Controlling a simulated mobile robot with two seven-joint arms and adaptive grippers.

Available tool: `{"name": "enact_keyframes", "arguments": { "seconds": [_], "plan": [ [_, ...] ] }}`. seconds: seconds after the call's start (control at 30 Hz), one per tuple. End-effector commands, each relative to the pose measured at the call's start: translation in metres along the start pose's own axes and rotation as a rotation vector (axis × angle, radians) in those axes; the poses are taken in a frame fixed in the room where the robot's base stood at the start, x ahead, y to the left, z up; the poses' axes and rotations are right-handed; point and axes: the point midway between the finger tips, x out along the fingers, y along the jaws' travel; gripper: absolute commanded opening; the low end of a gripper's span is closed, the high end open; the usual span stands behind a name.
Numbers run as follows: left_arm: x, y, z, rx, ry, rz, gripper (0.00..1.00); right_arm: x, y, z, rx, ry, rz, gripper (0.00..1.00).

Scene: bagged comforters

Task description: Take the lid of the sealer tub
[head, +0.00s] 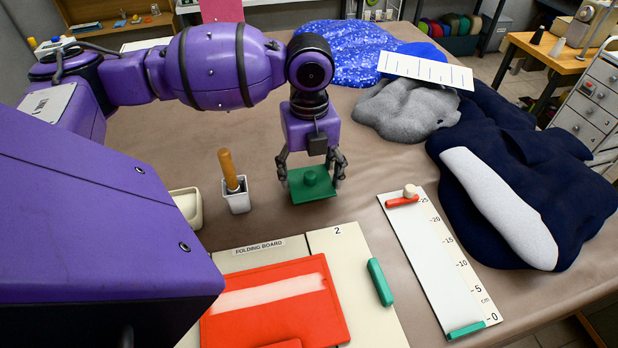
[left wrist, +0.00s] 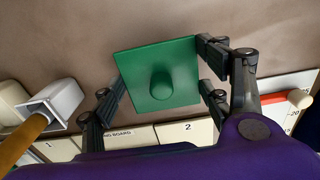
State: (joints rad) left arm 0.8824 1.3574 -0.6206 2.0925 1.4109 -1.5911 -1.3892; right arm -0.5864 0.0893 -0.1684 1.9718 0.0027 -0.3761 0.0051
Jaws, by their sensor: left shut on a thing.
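The green square lid (head: 313,183) with a round knob on top is between the fingers of my left gripper (head: 312,170). The left wrist view shows the lid (left wrist: 165,75) with fingers closed against its left and right sides, knob facing the camera. I cannot tell how high the lid is above the table. A cream open tub (head: 187,207) stands left of it, partly hidden by my arm; whether it is the sealer tub I cannot tell. My right gripper is not in view.
A white cup (head: 238,200) with a wooden-handled tool stands left of the lid. The folding board (head: 345,245) with a red piece (head: 265,312) lies in front. A white ruler board (head: 435,255) lies right.

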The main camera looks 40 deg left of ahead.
Motion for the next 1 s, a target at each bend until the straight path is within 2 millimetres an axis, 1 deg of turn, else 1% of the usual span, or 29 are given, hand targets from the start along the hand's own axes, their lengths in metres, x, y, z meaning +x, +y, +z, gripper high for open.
{"name": "enact_keyframes", "arguments": {
  "seconds": [0.03, 0.07, 0.17, 0.3, 0.37, 0.4, 0.5, 0.6, 0.7, 0.83, 1.0],
  "plan": [
    [-0.01, -0.001, 0.001, 0.001, -0.005, -0.003, 0.44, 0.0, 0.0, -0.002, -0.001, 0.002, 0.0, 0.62],
    [-0.015, 0.0, -0.003, 0.003, -0.003, -0.003, 0.44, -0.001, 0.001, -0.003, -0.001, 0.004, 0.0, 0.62],
    [-0.033, 0.003, -0.018, 0.004, -0.004, -0.005, 0.44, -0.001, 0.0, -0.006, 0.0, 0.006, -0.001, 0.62],
    [-0.066, 0.008, -0.043, 0.006, -0.007, -0.007, 0.44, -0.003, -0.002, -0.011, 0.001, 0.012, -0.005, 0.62],
    [-0.077, 0.011, -0.057, 0.008, -0.006, -0.006, 0.44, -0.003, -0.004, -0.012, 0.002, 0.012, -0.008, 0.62],
    [-0.08, 0.014, -0.069, 0.008, -0.004, -0.005, 0.44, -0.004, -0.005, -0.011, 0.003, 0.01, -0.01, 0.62],
    [-0.09, 0.019, -0.092, 0.008, -0.003, -0.005, 0.44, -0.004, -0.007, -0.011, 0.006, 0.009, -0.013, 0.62],
    [-0.098, 0.022, -0.111, 0.006, -0.003, -0.005, 0.44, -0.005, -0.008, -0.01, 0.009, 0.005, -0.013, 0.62],
    [-0.104, 0.025, -0.124, 0.004, -0.001, -0.004, 0.44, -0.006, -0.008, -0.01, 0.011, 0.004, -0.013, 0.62],
    [-0.108, 0.028, -0.134, 0.002, -0.002, -0.002, 0.44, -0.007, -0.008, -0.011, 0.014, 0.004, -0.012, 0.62],
    [-0.108, 0.029, -0.137, -0.001, 0.0, 0.0, 0.44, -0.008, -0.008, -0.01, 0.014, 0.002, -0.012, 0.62]
  ]
}}
